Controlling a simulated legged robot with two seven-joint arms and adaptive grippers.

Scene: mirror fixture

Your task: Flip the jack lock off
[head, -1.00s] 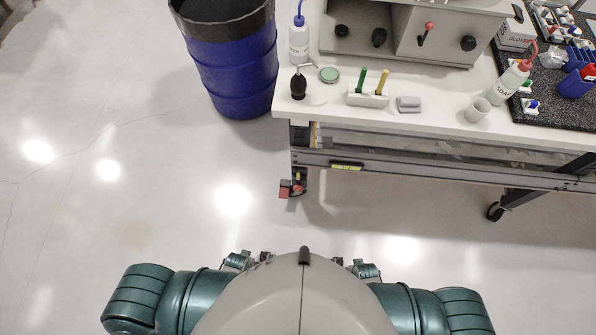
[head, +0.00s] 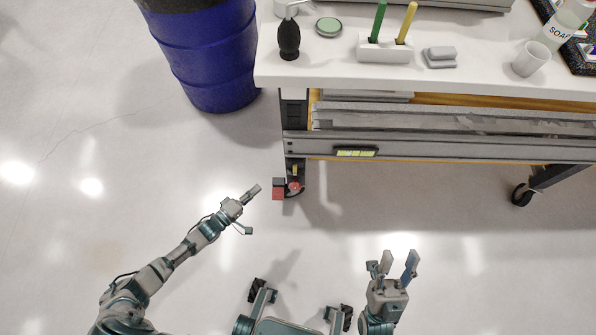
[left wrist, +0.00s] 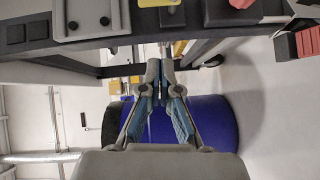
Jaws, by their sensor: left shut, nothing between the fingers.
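A red-and-dark jack lock (head: 279,189) sits low by the caster at the table's front left leg. A red part (head: 295,186) and a small yellow part are beside it. In the left wrist view a red ribbed block (left wrist: 307,42) shows at the upper right and another red part (left wrist: 241,3) at the top edge. My left gripper (head: 253,190) is shut and empty, left of the red block in the head view and apart from it. Its fingertips meet in the left wrist view (left wrist: 165,65). My right gripper (head: 393,259) is open and empty over the floor, below the table.
The floor at the left is clear.

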